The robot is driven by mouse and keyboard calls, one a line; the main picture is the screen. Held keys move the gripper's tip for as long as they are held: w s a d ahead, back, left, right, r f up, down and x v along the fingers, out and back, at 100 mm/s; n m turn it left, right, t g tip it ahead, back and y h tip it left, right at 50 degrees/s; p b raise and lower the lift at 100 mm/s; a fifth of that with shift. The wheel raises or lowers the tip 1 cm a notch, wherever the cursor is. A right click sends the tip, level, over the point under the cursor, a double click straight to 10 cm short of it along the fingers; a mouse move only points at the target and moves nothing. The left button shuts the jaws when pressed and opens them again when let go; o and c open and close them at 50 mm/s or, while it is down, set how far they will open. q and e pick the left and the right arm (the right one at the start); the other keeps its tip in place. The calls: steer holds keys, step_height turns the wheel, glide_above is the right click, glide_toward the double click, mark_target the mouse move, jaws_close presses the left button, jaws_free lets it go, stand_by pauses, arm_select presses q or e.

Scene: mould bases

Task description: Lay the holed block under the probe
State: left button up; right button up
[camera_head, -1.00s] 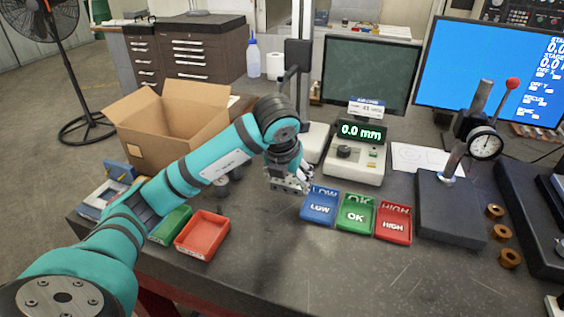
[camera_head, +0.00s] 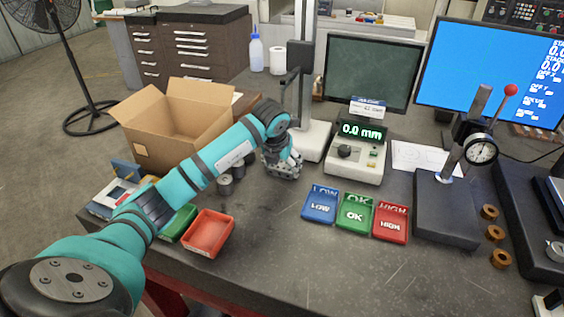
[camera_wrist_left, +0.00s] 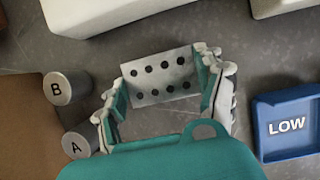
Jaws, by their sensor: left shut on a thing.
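The holed block (camera_wrist_left: 161,80) is a light grey metal piece with two rows of dark holes. In the left wrist view it sits between the two fingers of my left gripper (camera_wrist_left: 163,90), which is shut on it. In the head view my left gripper (camera_head: 283,170) is over the table, just in front of the white base (camera_head: 313,141) of a dark upright stand (camera_head: 304,80). The stand is beside a readout unit (camera_head: 356,160) showing 0.0 mm. The probe tip itself cannot be made out behind my arm. My right gripper is out of view.
Blue LOW (camera_head: 320,205), green OK (camera_head: 355,213) and red HIGH (camera_head: 391,222) trays lie right of the gripper. Cylinders A (camera_wrist_left: 77,147) and B (camera_wrist_left: 67,88) stand left of it. A cardboard box (camera_head: 165,150) is at back left, a dial gauge stand (camera_head: 446,210) at right.

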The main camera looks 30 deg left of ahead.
arm_select(q)
steer(key=o, duration=1.7)
steer(key=shift+c, duration=0.2)
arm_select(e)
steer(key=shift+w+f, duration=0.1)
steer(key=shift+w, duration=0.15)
arm_select(q)
steer(key=b+v, duration=0.2)
steer(key=v, duration=1)
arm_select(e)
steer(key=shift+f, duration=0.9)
